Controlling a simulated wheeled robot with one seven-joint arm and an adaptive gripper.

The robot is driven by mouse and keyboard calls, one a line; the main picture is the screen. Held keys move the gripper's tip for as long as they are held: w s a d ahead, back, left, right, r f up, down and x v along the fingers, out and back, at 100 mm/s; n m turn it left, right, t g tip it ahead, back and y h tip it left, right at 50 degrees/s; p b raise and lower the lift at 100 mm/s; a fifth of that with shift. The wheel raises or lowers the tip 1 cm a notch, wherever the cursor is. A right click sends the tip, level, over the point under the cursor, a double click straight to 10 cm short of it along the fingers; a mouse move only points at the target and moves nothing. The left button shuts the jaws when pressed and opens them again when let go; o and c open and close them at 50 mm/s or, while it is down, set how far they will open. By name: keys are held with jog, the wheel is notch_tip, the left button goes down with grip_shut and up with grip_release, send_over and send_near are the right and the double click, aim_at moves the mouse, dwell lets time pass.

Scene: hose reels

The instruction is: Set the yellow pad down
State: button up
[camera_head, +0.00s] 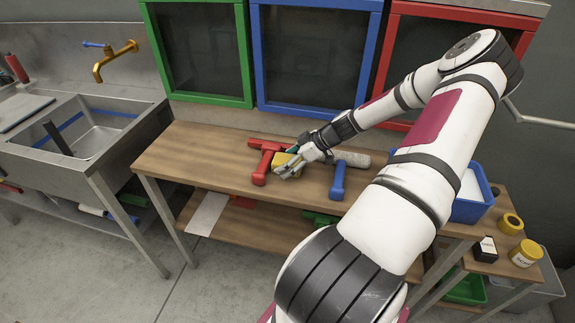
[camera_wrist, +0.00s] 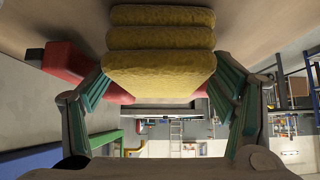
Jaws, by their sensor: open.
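The yellow pad (camera_head: 280,160) is on or just above the wooden bench, partly hidden by my gripper (camera_head: 292,164). In the wrist view the pad (camera_wrist: 160,50) shows as a ridged yellow block between the green-lined fingers of my gripper (camera_wrist: 162,85). The fingers are spread on both sides of it. The near end of the pad lies between the fingertips. I cannot tell whether either finger still touches it.
A red T-shaped tool (camera_head: 267,158) lies close on the left of the pad. A blue-handled tool (camera_head: 338,181) and a grey roller (camera_head: 352,158) lie to the right. A blue bin (camera_head: 473,209) stands farther right. The left of the wooden bench (camera_head: 195,150) is clear.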

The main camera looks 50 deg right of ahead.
jog(key=c, duration=1.4)
jog(key=shift+o, duration=0.2)
